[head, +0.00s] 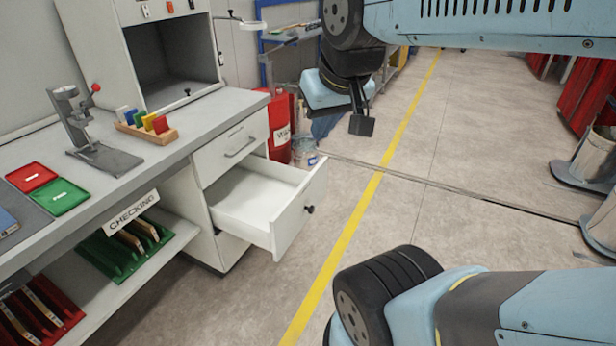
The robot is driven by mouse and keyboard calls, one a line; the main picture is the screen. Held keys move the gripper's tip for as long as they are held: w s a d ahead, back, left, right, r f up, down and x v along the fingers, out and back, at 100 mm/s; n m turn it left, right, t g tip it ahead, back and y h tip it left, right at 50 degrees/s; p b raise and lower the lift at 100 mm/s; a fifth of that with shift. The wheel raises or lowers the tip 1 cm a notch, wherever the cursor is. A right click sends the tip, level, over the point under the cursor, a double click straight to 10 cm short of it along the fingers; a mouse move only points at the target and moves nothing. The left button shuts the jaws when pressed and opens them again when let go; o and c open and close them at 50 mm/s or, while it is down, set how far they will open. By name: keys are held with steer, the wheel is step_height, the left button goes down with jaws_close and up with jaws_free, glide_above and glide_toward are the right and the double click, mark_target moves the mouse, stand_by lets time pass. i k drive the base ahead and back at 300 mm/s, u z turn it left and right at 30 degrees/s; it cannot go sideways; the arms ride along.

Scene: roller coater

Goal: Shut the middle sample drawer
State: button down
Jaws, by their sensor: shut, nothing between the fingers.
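The middle sample drawer (299,212) is pulled well out of the white cabinet under the bench. The lower drawer (232,249) is mostly hidden behind the open one and looks shut. My gripper (361,126) is shut and empty. It hangs in the air up and to the right of the open drawer in the picture, apart from it.
The grey bench (130,170) bears a lever press (85,130), a wooden rack of coloured blocks (146,126) and red and green trays. A red drum (280,130) and a small bucket (304,154) stand behind the drawer. The floor to its right is clear.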

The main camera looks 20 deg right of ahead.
mark_target(264, 203)
steer(key=u, duration=0.1)
steer(key=i, duration=1)
steer(key=z, duration=0.1)
